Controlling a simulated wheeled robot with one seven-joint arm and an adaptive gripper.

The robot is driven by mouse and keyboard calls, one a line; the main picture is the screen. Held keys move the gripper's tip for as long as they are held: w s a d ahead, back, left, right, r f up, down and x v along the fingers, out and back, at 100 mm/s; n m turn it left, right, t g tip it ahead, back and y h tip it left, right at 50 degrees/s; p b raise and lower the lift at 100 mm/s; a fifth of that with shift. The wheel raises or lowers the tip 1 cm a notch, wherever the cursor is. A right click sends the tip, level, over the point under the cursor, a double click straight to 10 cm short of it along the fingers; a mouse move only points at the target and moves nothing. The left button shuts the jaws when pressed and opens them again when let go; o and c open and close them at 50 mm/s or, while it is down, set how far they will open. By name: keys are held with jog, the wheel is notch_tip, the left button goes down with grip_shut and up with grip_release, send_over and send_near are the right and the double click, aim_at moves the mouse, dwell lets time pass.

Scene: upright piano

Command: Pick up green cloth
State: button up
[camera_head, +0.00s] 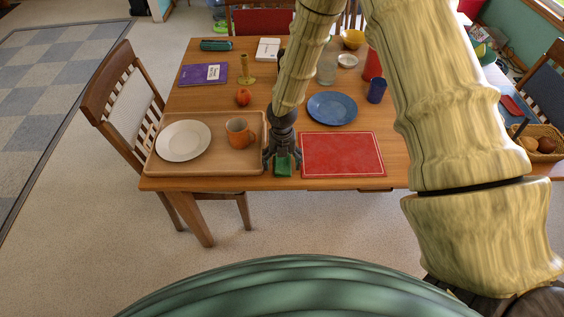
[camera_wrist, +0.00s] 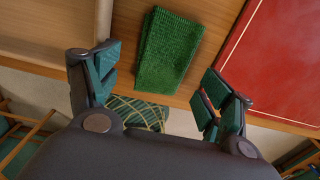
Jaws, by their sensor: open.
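The green cloth (camera_wrist: 168,50) is a small folded, ribbed rectangle lying on the wooden table (camera_wrist: 211,22) near its front edge. In the head view the cloth (camera_head: 283,166) shows between the tray and the red placemat, partly hidden by my gripper. My gripper (camera_head: 283,162) is over the cloth, pointing down. In the wrist view my gripper (camera_wrist: 158,88) has its two fingers apart, one on each side of the cloth's near end. Nothing is held between them. I cannot tell the exact height above the cloth.
A wooden tray (camera_head: 198,168) with a white plate (camera_head: 183,141) and an orange mug (camera_head: 238,131) is close on the left. A red placemat (camera_head: 342,154) is close on the right. A blue plate (camera_head: 332,108) and a red apple (camera_head: 243,96) are farther back.

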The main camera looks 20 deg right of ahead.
jog(key=shift+f, duration=0.9)
jog(key=c, duration=0.8)
jog(key=shift+w+r+b, duration=0.1)
jog(key=shift+r+b, duration=0.2)
jog(key=shift+r, duration=0.45)
jog(key=shift+r+b, duration=0.4)
jog(key=shift+r, duration=0.45)
jog(key=s+b, duration=0.1)
jog(key=s, duration=0.4)
jog(key=s+r+b, duration=0.1)
jog(key=s+b, duration=0.1)
jog(key=s, duration=0.3)
jog(key=s+b, duration=0.2)
jog(key=s, duration=0.4)
jog(key=shift+s+d+r, duration=0.1)
jog(key=shift+d+r, duration=0.25)
jog(key=shift+r, duration=0.05)
jog(key=shift+o, duration=0.3)
